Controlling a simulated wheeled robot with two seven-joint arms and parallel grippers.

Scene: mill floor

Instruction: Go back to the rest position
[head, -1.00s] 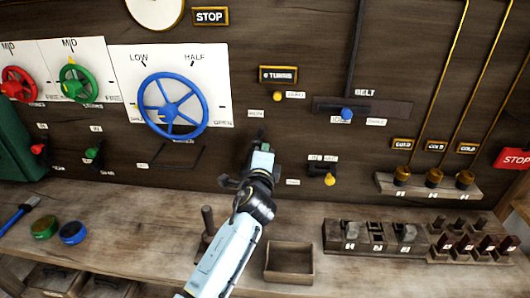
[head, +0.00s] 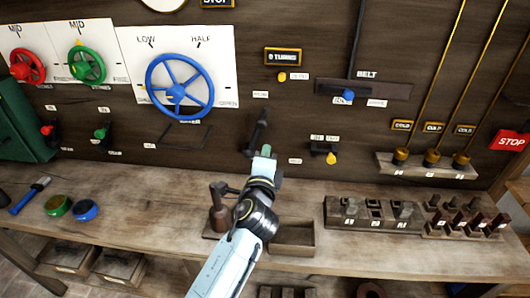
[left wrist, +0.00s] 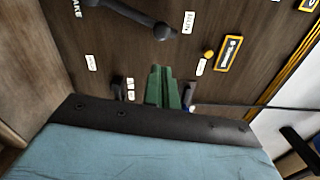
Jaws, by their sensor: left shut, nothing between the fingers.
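My left gripper (head: 266,151) is in front of the panel in the head view, above the back part of the wooden bench (head: 150,205). Its green fingers also show in the left wrist view (left wrist: 163,88), together and empty. A dark lever (head: 258,130) on the panel stands just behind and above the gripper tip, and a gap to it cannot be judged in the head view. My right gripper is in neither view.
A blue wheel (head: 158,95), a green wheel (head: 88,67) and a red wheel (head: 16,66) are on the panel at left. A wooden tray (head: 293,251) lies beside my arm. A yellow-knobbed lever (head: 331,158) is right of the gripper. The bench at left of centre is mostly clear.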

